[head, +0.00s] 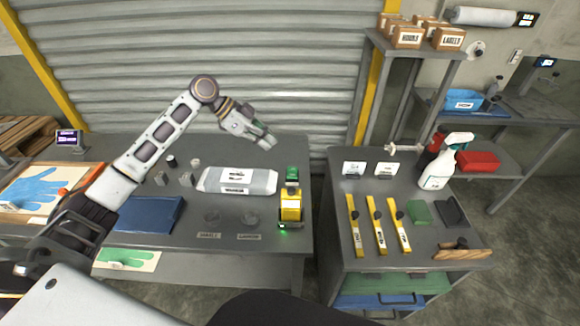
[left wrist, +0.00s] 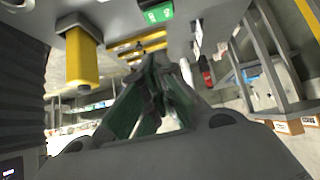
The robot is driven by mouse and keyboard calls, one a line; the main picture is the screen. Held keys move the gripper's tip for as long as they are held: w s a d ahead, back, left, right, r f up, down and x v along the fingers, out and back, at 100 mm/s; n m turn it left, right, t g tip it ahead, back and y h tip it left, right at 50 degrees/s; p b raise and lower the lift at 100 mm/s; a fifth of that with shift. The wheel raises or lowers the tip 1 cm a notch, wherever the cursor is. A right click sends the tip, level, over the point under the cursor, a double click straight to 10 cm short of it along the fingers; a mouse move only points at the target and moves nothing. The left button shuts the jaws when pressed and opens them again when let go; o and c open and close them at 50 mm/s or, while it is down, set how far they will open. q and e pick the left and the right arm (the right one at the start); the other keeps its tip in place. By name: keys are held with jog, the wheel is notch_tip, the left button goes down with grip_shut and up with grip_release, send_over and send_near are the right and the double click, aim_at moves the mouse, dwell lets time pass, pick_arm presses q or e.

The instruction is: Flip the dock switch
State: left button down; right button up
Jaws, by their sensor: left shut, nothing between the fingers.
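A yellow device with a black base (head: 290,207) stands at the right end of the left table, with a small green light at its foot. I cannot tell for sure which part is the dock switch. My left gripper (head: 266,142) is shut and empty, raised over the back of the table, behind and left of the yellow device and apart from it. In the left wrist view the shut fingers (left wrist: 150,105) point away, with a yellow body (left wrist: 82,58) and a green label (left wrist: 158,14) nearby. My right gripper is out of view.
A wrapped grey roll (head: 237,181) lies left of the yellow device. Right of a gap, a second table holds yellow strips (head: 378,226), a spray bottle (head: 440,165) and a wooden brush (head: 462,252). A shutter (head: 270,60) closes off the back.

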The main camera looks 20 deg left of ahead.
pick_arm(q)
jog(key=shift+d+f, duration=0.1)
jog(key=shift+f, duration=0.05)
jog(key=p, duration=0.2)
send_over(290, 175)
notch_tip(290, 175, down, 7)
jog(key=shift+r, duration=0.2)
notch_tip(290, 175, down, 3)
jog(key=shift+r, duration=0.1)
jog(key=shift+f, duration=0.75)
